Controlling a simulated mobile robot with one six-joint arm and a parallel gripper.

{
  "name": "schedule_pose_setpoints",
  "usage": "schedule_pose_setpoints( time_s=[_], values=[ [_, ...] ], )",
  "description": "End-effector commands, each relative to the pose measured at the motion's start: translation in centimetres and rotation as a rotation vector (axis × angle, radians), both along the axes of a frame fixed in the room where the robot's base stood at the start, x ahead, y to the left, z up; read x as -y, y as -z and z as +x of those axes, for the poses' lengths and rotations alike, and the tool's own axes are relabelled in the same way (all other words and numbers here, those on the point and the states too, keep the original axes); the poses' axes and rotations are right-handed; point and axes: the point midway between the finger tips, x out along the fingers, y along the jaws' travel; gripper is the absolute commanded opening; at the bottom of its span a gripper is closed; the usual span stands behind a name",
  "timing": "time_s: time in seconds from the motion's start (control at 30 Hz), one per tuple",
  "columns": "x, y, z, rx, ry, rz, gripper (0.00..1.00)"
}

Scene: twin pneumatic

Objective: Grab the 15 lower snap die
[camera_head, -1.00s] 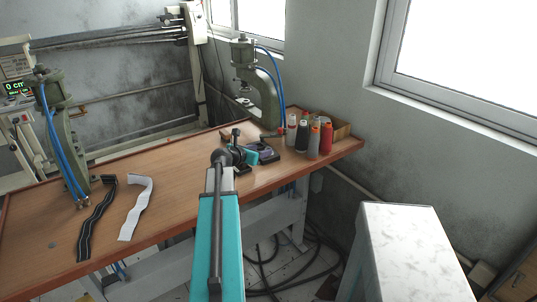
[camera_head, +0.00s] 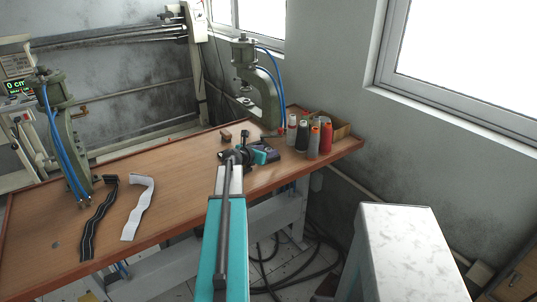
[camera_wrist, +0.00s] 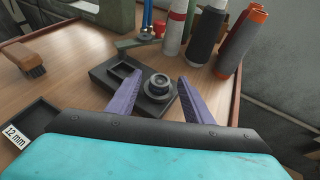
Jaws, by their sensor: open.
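A round, stepped metal die (camera_wrist: 158,84) stands upright on a flat dark holder (camera_wrist: 110,72) in the wrist view. The holder also has an empty square recess. No size label shows on this holder, so I cannot read the die's size. My gripper (camera_wrist: 161,76) is open, its two purple fingers on either side of the die. I see no clear contact. In the head view my gripper's teal body (camera_head: 260,156) is low over the right part of the table, and the die cannot be made out there.
A second dark tray (camera_wrist: 38,118) labelled "12 mm" lies at the left in the wrist view. A brush (camera_wrist: 24,58) is beyond it. Several thread spools (camera_head: 314,138) stand just behind the holder. A green press (camera_head: 258,85) stands at the back; two straps lie left.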

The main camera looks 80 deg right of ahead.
Motion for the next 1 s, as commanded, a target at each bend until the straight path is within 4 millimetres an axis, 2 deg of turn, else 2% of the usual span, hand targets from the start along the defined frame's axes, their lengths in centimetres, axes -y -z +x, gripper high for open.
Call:
schedule_pose_setpoints(
  time_s=[0.23,0.5,1.0],
  values=[
    [0.0,-0.01,-0.05,0.0,0.001,0.0,0.45],
    [0.0,-0.01,-0.09,0.0,0.001,0.0,0.0],
    [0.03,-0.36,-0.13,-0.001,0.001,-0.001,0.0]
  ],
)
